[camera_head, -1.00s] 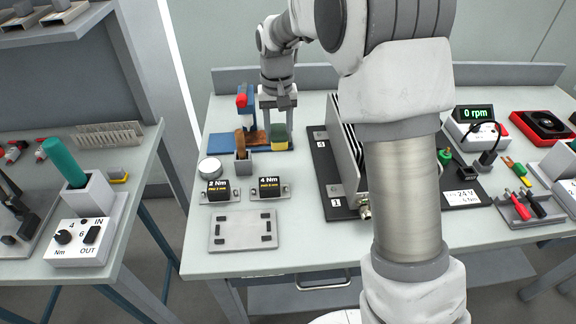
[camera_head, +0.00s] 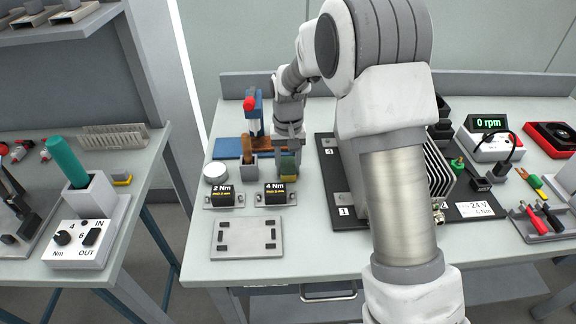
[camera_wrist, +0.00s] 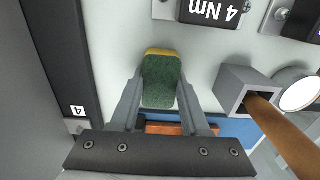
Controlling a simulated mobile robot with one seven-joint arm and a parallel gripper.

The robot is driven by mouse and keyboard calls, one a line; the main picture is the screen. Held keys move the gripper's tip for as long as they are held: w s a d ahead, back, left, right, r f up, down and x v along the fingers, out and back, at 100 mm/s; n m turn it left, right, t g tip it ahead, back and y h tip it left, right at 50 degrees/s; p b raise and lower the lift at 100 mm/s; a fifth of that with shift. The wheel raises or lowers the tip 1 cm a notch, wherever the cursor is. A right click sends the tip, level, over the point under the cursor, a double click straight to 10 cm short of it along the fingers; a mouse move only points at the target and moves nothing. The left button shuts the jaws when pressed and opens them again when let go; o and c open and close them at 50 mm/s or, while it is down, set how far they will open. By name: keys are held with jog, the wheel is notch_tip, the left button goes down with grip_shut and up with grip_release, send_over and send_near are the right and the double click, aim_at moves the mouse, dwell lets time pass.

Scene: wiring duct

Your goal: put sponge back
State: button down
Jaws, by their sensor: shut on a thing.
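The sponge (camera_wrist: 161,80) is green with a yellow layer. It sits between the two fingers of my gripper (camera_wrist: 159,100) in the wrist view, which is shut on it. In the head view the sponge (camera_head: 289,166) shows small below my gripper (camera_head: 289,153), just behind the 4 Nm block (camera_head: 275,193). It is at the right end of the blue board (camera_head: 226,148), near its front edge. I cannot tell whether the sponge touches the table. Part of the board is hidden behind my gripper.
A grey square holder (camera_head: 251,170) with a brown handle (camera_wrist: 283,135) stands left of the sponge. A round white-topped tin (camera_head: 215,171) and the 2 Nm block (camera_head: 223,193) are further left. The black plate (camera_head: 337,181) with the finned unit lies close on the right. Bare table surrounds the slotted grey plate (camera_head: 247,237).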

jog(key=shift+f, duration=0.1)
jog(key=shift+c, duration=1.9)
grip_release()
